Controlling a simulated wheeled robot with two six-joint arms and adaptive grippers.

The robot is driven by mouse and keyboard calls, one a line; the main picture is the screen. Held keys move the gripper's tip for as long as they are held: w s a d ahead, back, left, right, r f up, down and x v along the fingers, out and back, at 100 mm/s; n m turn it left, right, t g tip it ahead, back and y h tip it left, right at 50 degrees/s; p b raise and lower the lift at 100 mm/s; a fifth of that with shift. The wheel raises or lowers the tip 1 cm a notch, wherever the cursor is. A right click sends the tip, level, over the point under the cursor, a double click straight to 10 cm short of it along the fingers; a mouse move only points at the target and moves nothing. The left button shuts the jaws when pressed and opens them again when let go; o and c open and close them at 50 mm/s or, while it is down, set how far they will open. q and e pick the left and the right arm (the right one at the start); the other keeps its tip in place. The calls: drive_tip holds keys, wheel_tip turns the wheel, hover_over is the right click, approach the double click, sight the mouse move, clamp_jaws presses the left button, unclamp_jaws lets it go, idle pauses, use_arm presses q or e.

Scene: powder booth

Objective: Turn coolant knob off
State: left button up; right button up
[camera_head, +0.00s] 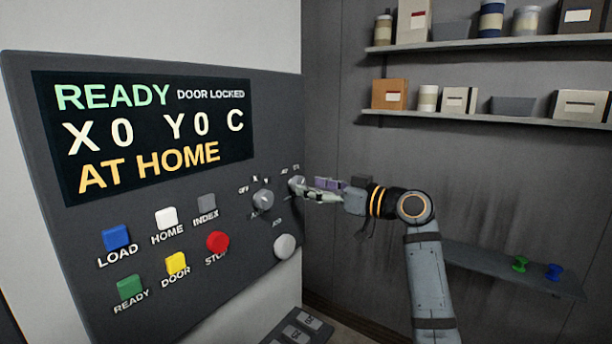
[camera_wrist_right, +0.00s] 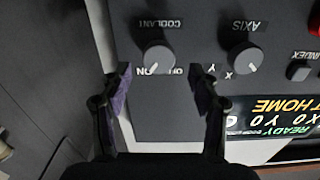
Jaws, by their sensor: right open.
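The coolant knob (camera_wrist_right: 155,55) is a grey round knob below its COOLANT label in the right wrist view, which shows the panel upside down. Its white mark points towards the ON label; the OFF label beside it is partly hidden by the finger. In the head view the knob (camera_head: 295,186) is at the panel's right edge, partly covered by my gripper. My right gripper (camera_wrist_right: 162,78) is open, with one finger on each side of the knob and no clear contact. It also shows in the head view (camera_head: 311,191). My left gripper is not in view.
The axis knob (camera_wrist_right: 243,57) sits close beside the coolant knob. A white round knob (camera_head: 285,246) and several coloured buttons, including a red stop button (camera_head: 217,242), are on the same panel (camera_head: 240,290). Shelves (camera_head: 490,121) with boxes and jars are at the right.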

sight(296, 184)
drive_tip(key=shift+p+x, duration=0.35)
drive_tip(key=shift+x, duration=0.85)
drive_tip(key=shift+w+a, duration=0.1)
drive_tip(key=shift+w, duration=0.1)
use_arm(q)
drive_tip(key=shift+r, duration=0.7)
